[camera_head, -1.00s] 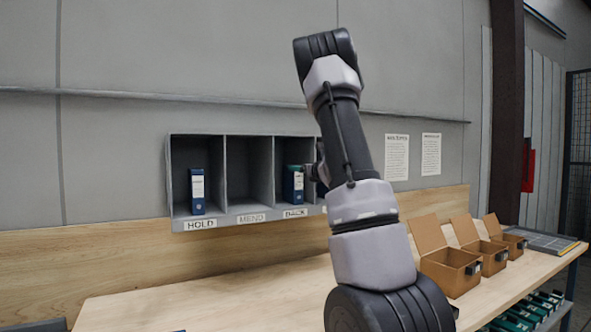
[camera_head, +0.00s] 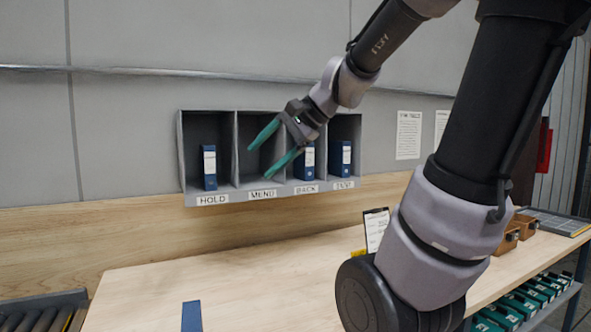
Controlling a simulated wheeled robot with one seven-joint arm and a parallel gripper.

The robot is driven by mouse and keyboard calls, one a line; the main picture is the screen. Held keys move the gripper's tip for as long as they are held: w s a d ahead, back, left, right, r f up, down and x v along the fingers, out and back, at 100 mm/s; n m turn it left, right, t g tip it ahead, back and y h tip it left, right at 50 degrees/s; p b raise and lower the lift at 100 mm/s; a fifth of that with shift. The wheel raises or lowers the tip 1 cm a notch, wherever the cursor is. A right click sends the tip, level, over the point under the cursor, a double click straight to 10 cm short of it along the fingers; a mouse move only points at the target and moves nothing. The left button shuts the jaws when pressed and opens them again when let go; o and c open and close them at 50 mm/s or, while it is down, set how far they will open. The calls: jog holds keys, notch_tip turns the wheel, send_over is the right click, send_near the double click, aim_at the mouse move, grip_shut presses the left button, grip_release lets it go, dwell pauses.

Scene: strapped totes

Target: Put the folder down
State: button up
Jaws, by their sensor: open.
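My gripper (camera_head: 259,164) is open and empty, its two teal fingers spread in front of the MEND compartment of the grey wall rack (camera_head: 236,193). Blue folders with white labels stand upright in three compartments: one folder in HOLD (camera_head: 209,168), one folder in BACK (camera_head: 304,163) and one folder in the rightmost compartment (camera_head: 342,158), whose label I cannot read surely. The lower finger passes in front of the BACK folder's left side; I cannot tell whether it touches. I see no folder in MEND, though my gripper hides part of it.
A wooden bench (camera_head: 240,275) below is mostly clear. A flat blue piece (camera_head: 191,316) lies near its front. A clipboard (camera_head: 376,230) stands beside my arm, with brown boxes (camera_head: 523,226) farther right. Teal binders (camera_head: 520,305) fill a lower shelf. Rollers (camera_head: 40,313) are at lower left.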

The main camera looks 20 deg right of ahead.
jog(key=s+d+f+n+h, duration=0.2)
jog(key=s+d+n+h, duration=0.1)
jog(key=s+n+h, duration=0.2)
jog(key=s+n, duration=0.2)
jog(key=s, duration=0.1)
jog(key=shift+s+d+t, duration=0.15)
jog(key=shift+t, duration=0.15)
